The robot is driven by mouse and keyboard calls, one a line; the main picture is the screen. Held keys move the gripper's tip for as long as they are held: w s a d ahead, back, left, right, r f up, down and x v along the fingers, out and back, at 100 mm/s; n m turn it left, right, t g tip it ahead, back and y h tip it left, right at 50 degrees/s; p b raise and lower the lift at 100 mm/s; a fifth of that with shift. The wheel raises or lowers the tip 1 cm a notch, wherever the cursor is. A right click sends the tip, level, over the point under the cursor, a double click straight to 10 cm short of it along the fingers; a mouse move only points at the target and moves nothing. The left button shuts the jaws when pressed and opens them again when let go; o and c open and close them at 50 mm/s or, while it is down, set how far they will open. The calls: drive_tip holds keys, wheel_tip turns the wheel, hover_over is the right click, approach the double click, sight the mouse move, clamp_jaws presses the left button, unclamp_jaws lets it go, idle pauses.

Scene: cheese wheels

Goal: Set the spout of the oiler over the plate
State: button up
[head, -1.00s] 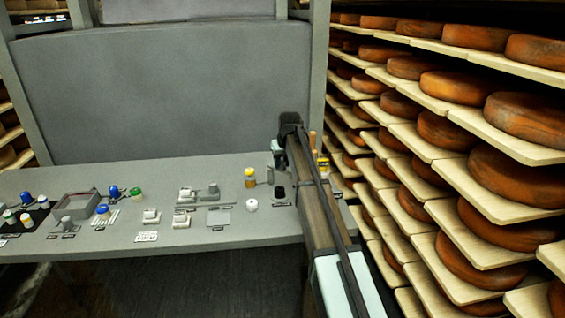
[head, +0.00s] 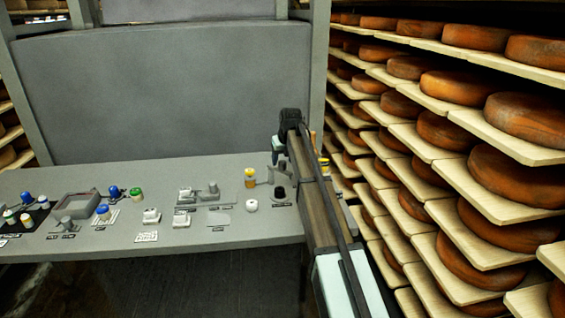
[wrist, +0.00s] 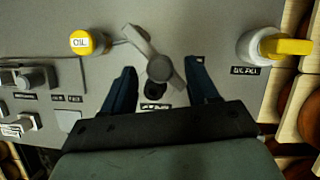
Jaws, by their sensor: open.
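Switch blocks (head: 186,194) and a grey tray (head: 75,206) lie further left. Cheese shelves (head: 440,160) rise close on the right.

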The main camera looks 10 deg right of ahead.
drive_tip(key=v, duration=1.1)
drive_tip(key=shift+r, duration=0.3)
